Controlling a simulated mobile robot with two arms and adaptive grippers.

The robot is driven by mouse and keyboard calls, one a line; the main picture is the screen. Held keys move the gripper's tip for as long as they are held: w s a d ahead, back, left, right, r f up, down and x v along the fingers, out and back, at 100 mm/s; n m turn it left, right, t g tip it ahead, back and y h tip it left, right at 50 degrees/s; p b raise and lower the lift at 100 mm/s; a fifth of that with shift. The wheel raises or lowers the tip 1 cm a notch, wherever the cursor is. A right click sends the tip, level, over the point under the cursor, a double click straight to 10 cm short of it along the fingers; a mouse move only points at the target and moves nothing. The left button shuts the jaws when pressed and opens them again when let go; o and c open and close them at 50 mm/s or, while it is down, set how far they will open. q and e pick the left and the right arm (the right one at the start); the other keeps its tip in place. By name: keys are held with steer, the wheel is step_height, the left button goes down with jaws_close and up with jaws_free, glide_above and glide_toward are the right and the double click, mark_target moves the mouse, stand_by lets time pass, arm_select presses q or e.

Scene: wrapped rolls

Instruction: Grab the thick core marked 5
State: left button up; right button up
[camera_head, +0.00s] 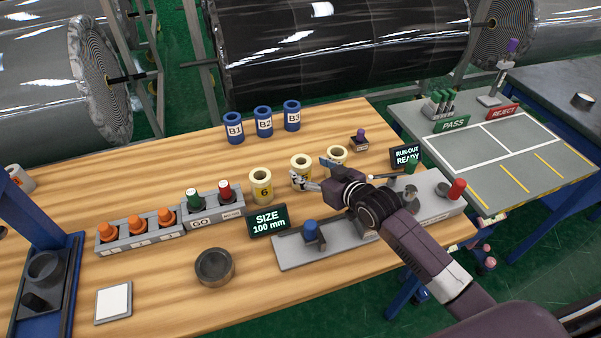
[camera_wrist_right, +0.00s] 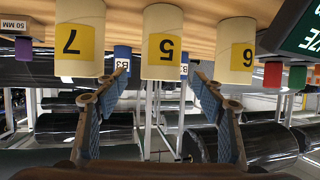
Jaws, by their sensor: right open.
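The core marked 5 (camera_head: 300,163) is a thick cream tube with a yellow label, upright on the wooden table between the core marked 6 (camera_head: 262,178) and the core marked 7 (camera_head: 337,153). The wrist view is upside down and shows the core marked 5 (camera_wrist_right: 163,25) in the middle. My right gripper (camera_head: 311,174) is open and empty, low at the near side of that core. In the wrist view the fingers of this gripper (camera_wrist_right: 160,74) are spread to either side of it; I see no contact. My left gripper is not in view.
The core marked 7 (camera_wrist_right: 79,30) and core 6 (camera_wrist_right: 236,45) stand close on both sides. Blue cores B1 (camera_head: 232,118), B2 (camera_head: 263,112) and B3 (camera_head: 292,107) stand behind. A SIZE display (camera_head: 268,219) and a grey fixture (camera_head: 290,254) are in front.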

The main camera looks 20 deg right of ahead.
mark_target(301, 166)
steer(key=shift+f+p+x, duration=0.2)
steer(key=shift+p+x, duration=0.2)
steer(key=shift+x, duration=1)
steer(key=shift+f+p+x, duration=0.2)
steer(key=shift+p+x, duration=0.15)
steer(key=shift+x, duration=1)
steer(key=shift+s, duration=0.2)
steer(key=shift+r, duration=0.1)
steer(key=c, duration=1.4)
